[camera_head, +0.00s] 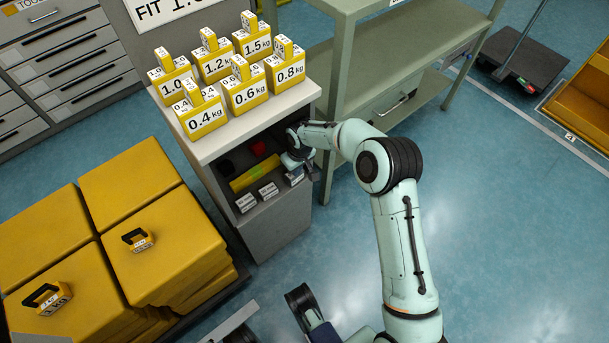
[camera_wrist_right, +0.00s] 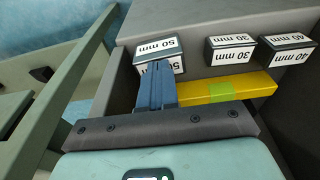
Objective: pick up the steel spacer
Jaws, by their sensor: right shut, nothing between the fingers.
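Several small grey blocks with white labels, likely the steel spacers, sit in the cabinet's open bay. In the right wrist view they are the 50 mm block (camera_wrist_right: 150,46), the 30 mm block (camera_wrist_right: 231,55) and the 40 mm block (camera_wrist_right: 290,47). In the head view they are small, with the 50 mm block (camera_head: 295,177) nearest my right gripper (camera_head: 291,160). My right gripper is shut and empty. Its blue fingers (camera_wrist_right: 157,72) overlap the lower front of the 50 mm block in the wrist view; I cannot tell whether they touch it.
A yellow bar with a green patch (camera_wrist_right: 250,86) lies beside the blocks. The grey cabinet (camera_head: 276,234) has yellow weights (camera_head: 246,95) on top. A green bench (camera_head: 345,60) stands close on the right. Yellow crates (camera_head: 140,180) stand left. The floor in front is clear.

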